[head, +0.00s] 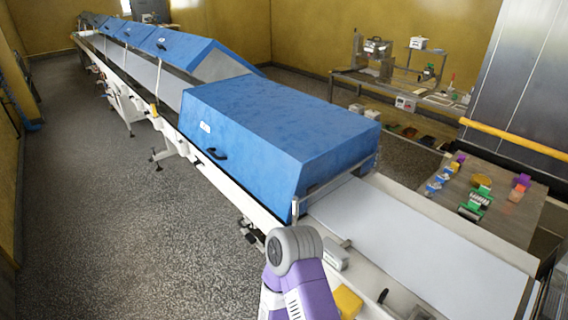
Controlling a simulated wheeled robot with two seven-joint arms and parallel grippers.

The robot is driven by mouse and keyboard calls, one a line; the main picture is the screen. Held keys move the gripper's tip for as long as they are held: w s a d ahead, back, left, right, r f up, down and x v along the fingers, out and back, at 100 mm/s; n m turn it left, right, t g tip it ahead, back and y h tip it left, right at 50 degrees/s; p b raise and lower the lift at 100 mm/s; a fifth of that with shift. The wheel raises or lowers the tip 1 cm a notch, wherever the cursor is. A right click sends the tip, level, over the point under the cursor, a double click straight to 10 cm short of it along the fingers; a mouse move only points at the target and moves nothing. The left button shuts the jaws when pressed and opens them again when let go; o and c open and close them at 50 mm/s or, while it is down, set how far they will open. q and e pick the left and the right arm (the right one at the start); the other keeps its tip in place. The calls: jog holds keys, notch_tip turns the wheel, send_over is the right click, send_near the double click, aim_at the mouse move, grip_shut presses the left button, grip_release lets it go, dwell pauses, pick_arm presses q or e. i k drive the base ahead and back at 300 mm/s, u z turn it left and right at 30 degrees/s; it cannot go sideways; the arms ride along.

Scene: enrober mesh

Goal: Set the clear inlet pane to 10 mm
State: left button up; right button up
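The blue hood (275,130) stands over the near part of the long conveyor line. Across its near end, above the pale belt (420,235), runs a thin metal frame (340,181) where the clear inlet pane appears to be. The pane is too transparent and small to make out clearly, and its height above the belt cannot be read. A purple and grey link of my arm stands at the bottom middle, in front of the conveyor's near side. Neither of my grippers shows.
A white rail with a small grey box (335,255) runs along the belt's near side. A yellow block (347,302) sits at the bottom. A side table (510,213) with several coloured items stands at right. Open floor (110,220) lies left of the line.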

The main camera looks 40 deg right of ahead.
aim_at(311, 190)
jog(key=i, duration=2.25)
jog(key=z, duration=3.1)
